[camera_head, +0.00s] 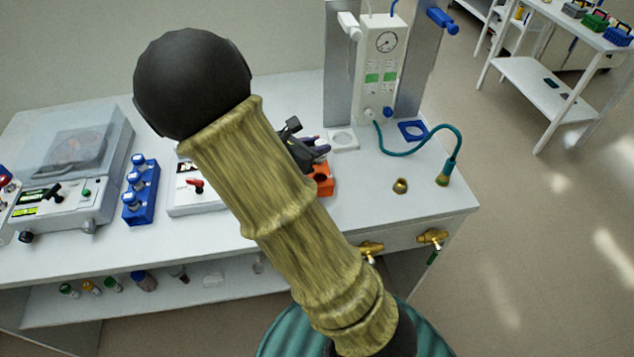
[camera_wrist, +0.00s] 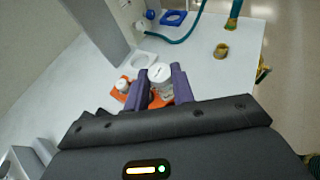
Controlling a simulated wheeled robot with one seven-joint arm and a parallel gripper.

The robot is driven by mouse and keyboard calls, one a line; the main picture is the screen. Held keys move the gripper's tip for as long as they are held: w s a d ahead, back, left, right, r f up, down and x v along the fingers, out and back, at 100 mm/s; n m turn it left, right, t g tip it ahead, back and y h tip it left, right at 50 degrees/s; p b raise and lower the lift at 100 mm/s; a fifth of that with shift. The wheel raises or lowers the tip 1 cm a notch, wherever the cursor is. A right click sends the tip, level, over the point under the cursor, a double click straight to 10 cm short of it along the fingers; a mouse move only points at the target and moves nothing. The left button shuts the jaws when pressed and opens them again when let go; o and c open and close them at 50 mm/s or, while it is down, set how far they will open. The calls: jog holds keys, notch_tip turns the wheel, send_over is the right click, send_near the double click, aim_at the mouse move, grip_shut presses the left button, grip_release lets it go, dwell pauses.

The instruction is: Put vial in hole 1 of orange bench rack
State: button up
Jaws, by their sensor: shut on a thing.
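My gripper (camera_wrist: 160,88) is shut on a vial (camera_wrist: 160,74) with a white cap, its two purple fingers on either side of it. The orange bench rack (camera_wrist: 117,93) lies directly below and around the held vial in the wrist view. Another white-capped vial (camera_wrist: 123,84) stands in the rack to the left. I cannot tell whether the held vial is inside a hole or above it. In the head view my arm covers most of the gripper (camera_head: 316,147) and part of the orange rack (camera_head: 322,180); the held vial is hidden there.
A blue rack with vials (camera_head: 140,192) and a centrifuge-like machine (camera_head: 75,160) stand at left. A gauge panel (camera_head: 381,60) with a teal hose (camera_head: 440,128) is behind. A brass fitting (camera_head: 400,186) sits right of the orange rack. The bench's right front is mostly clear.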

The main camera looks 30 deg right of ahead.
jog(key=shift+s, duration=0.1)
notch_tip(320, 180, down, 9)
jog(key=shift+f, duration=0.55)
dwell(0.4)
jog(key=shift+b, duration=0.3)
